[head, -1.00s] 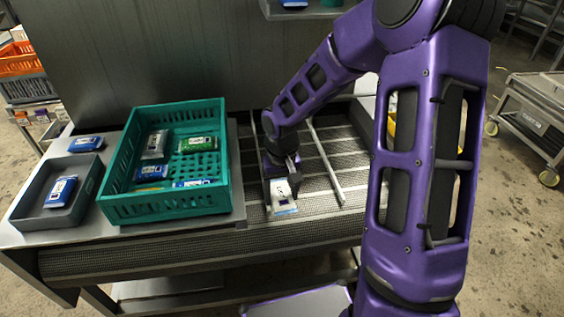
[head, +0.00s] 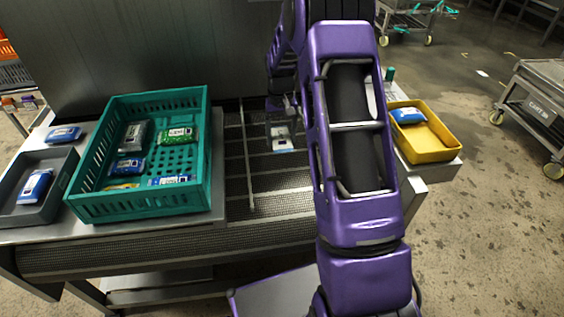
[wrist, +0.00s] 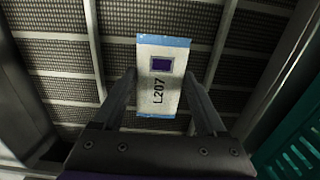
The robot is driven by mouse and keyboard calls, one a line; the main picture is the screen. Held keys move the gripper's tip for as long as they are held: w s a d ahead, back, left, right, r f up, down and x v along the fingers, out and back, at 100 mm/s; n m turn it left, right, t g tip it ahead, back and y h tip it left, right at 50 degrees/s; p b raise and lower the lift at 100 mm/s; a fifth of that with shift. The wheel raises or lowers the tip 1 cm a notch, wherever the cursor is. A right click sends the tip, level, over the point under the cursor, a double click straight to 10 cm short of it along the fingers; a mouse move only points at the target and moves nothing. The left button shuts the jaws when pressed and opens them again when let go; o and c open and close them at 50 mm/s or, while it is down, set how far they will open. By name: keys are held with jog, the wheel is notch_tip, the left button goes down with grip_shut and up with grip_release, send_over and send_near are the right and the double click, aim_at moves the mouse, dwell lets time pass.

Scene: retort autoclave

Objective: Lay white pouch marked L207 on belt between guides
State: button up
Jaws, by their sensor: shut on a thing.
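The white pouch marked L207 (wrist: 158,97) has pale blue ends and a dark square. It is between the fingers of my gripper (wrist: 160,82), which is shut on it in the wrist view. The pouch also shows in the head view (head: 282,138), over the dark mesh belt (head: 284,183). One guide rail (head: 246,155) runs to the left of it; the other is hidden by my arm in the head view. In the wrist view it appears between two rails, one at each side (wrist: 96,45). I cannot tell whether it touches the belt.
A teal crate (head: 205,160) with several pouches stands left of the belt. Further left are a grey tray (head: 62,180) and a loose blue pouch (head: 63,134). Right of the belt, a yellow tray (head: 437,155) holds a blue pouch (head: 407,116).

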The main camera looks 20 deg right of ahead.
aim_at(283, 164)
jog(key=shift+w+d, duration=0.45)
jog(key=shift+w, duration=0.2)
notch_tip(283, 164, down, 10)
jog(key=shift+r+b, duration=0.2)
jog(key=shift+b, duration=0.45)
jog(key=shift+f, duration=0.1)
jog(key=o, duration=1.4)
jog(key=shift+c, duration=0.2)
notch_tip(283, 164, up, 12)
jog(key=shift+r+p, duration=0.1)
jog(key=shift+p, duration=0.6)
